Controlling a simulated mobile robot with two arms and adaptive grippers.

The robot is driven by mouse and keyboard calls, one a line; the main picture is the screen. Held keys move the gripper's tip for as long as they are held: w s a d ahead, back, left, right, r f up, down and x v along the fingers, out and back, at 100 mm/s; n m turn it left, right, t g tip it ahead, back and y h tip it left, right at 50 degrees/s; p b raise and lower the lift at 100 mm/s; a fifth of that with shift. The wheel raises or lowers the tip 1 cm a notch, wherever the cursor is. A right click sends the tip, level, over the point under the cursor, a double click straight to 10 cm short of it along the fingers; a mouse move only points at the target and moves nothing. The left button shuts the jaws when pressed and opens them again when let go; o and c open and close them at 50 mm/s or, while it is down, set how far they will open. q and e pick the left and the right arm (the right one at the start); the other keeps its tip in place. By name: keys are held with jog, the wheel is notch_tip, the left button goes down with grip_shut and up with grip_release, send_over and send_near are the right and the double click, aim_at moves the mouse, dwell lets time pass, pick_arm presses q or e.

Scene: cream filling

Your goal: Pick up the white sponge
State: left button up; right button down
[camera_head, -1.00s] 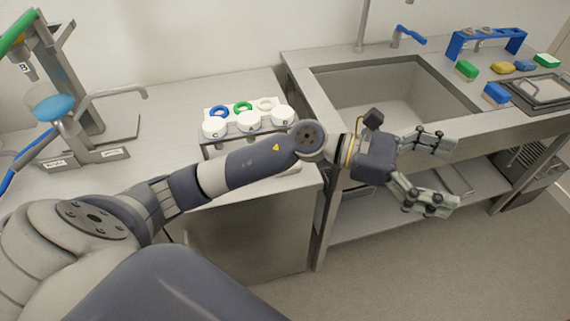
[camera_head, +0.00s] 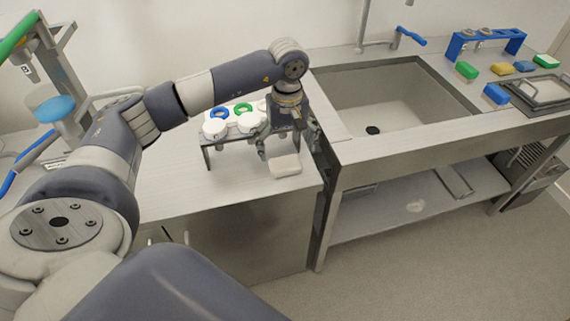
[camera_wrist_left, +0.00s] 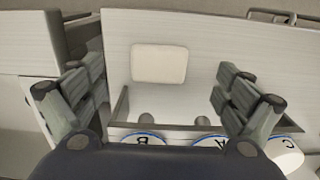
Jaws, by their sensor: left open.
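The white sponge (camera_head: 285,166) lies flat on the counter near its front right corner, in front of the rack of jars. In the left wrist view the sponge (camera_wrist_left: 159,63) shows whole, as a pale rounded block ahead of the fingers. My left gripper (camera_head: 289,146) points down over the counter just behind the sponge, partly in front of the rack. It also shows in the left wrist view (camera_wrist_left: 155,88), with its fingers spread wide and nothing between them. The fingers appear apart from the sponge. My right gripper is not in view.
A metal rack (camera_head: 207,157) holds white lidded jars (camera_head: 215,128) beside my left gripper; my arm hides part of it. The sink (camera_head: 385,100) is to the right. Green, yellow and blue sponges lie farther right. The counter left of the white sponge is clear.

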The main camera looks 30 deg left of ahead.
aim_at(286, 166)
pick_arm(q)
jog(key=shift+f, duration=0.8)
notch_tip(286, 166, down, 4)
jog(key=shift+w+a+f+p, duration=0.1)
jog(key=shift+a+f+p, duration=0.05)
jog(key=shift+p, duration=0.75)
jog(key=shift+f, duration=0.45)
jog(key=c, duration=1)
